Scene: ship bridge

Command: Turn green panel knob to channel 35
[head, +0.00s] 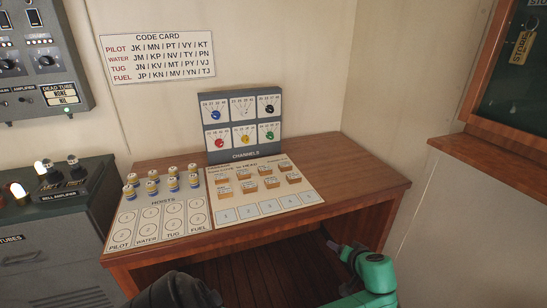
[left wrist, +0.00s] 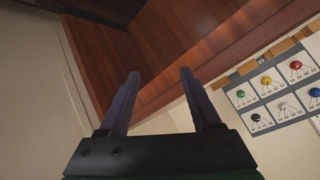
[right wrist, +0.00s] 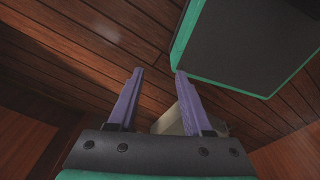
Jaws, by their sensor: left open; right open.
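The grey channels panel (head: 230,110) stands at the back of the desk with two rows of knobs. The green knob (head: 269,135) is at its lower right; its pointer setting is too small to read. The panel appears upside down at the right of the left wrist view, with the green knob (left wrist: 241,94) at its near corner. My left gripper (left wrist: 158,75) is open and empty, facing the desk to the side of the panel. My right gripper (right wrist: 158,75) is open and empty, over the plank floor; in the head view it is in front of the desk, apart from the panel.
The desk (head: 370,177) has clear wood right of the panel. Several small jars (head: 160,180) stand on the hoists card and several orange blocks (head: 270,182) on the mat. A code card (head: 158,57) hangs on the wall. A wooden ledge (head: 495,160) is at right.

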